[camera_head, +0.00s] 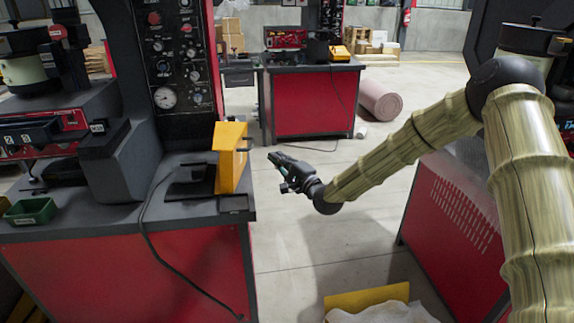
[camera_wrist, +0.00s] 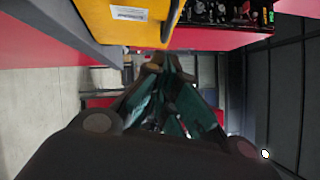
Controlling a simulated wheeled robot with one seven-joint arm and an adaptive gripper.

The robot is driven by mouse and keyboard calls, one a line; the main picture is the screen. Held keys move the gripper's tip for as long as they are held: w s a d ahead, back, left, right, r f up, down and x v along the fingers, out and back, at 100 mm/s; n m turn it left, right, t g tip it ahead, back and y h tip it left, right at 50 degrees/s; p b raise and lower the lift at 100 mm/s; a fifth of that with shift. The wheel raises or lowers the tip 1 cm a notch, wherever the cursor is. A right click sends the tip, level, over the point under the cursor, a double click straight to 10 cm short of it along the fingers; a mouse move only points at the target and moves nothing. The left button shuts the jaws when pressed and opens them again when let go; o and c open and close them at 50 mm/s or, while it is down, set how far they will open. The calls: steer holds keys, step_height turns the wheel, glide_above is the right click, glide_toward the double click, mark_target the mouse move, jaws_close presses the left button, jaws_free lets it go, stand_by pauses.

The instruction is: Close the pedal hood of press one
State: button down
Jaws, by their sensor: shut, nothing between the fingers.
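The yellow pedal hood (camera_head: 230,158) stands upright at the right front corner of the left press's bench, beside a black pedal (camera_head: 193,181). It looks raised, with the pedal uncovered. No number on this press is readable. My gripper (camera_head: 273,157) is just right of the hood, beyond the bench edge, fingers pointing left towards it; a small gap shows between them. The gripper is shut and empty. In the wrist view, the yellow hood (camera_wrist: 125,30) with a white label fills the upper left, just above the closed fingertips (camera_wrist: 163,62). Any contact there cannot be told.
The left bench (camera_head: 120,212) carries a gauge panel (camera_head: 178,70), a green tray (camera_head: 30,210) and a hanging cable. Another red press bench (camera_head: 313,103) with a yellow hood (camera_head: 340,52) stands behind. A red cabinet (camera_head: 450,225) is at right.

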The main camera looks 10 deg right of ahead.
steer(key=shift+w+a+r+p, duration=0.2)
steer(key=shift+w+a, duration=0.2)
steer(key=shift+a, duration=0.4)
steer(key=shift+w+a+r+p, duration=0.1)
steer(key=shift+w+a+r, duration=0.25)
steer(key=shift+a, duration=0.4)
steer(key=shift+w+a+r+p, duration=0.15)
steer(key=shift+w+a, duration=0.3)
steer(key=shift+a, duration=0.35)
